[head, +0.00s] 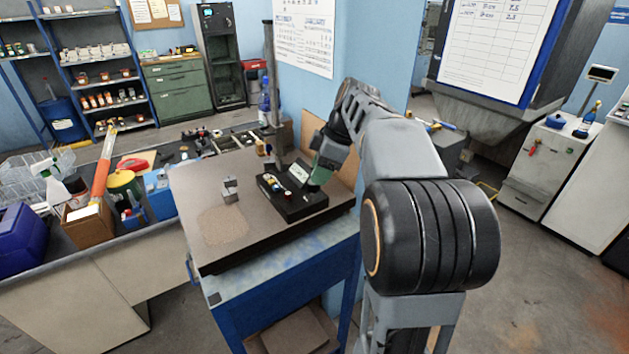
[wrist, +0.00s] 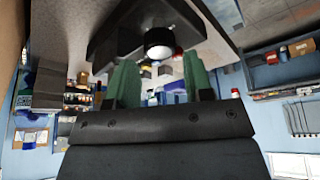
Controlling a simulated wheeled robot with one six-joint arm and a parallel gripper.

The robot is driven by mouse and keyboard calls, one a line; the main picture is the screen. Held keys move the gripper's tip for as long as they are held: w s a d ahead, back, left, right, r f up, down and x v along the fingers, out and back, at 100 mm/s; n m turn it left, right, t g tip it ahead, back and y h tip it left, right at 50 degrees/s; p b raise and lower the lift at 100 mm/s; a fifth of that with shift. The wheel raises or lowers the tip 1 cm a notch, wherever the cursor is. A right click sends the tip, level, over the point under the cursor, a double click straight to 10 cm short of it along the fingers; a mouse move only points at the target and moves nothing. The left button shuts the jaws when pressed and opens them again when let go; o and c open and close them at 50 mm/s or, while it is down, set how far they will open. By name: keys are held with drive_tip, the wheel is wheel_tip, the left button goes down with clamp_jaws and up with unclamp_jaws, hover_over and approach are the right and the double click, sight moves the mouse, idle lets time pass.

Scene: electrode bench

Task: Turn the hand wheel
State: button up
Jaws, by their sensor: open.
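A black instrument box (head: 292,203) with a small display and coloured knobs sits on the dark grey top of a blue cart. In the wrist view, a dark body (wrist: 110,45) carries a round black knob with a pale face (wrist: 160,40). I cannot tell surely whether this is the hand wheel. My gripper (wrist: 160,62) is open, its two green fingers apart, with the knob just ahead of the gap between them. In the head view, my gripper (head: 324,166) is low at the right end of the box, partly hidden by the arm.
A metal column (head: 271,90) rises behind the box. A small grey block (head: 230,190) stands left of it on the cart top (head: 205,185). A cluttered bench (head: 90,255) is at left. The front of the cart top is clear. A blue wall pillar (head: 375,50) stands behind.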

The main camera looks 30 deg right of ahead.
sight(313, 189)
drive_tip(key=shift+x, duration=1.75)
drive_tip(key=c, duration=0.6)
drive_tip(key=shift+c, duration=0.2)
drive_tip(key=shift+m, duration=0.3)
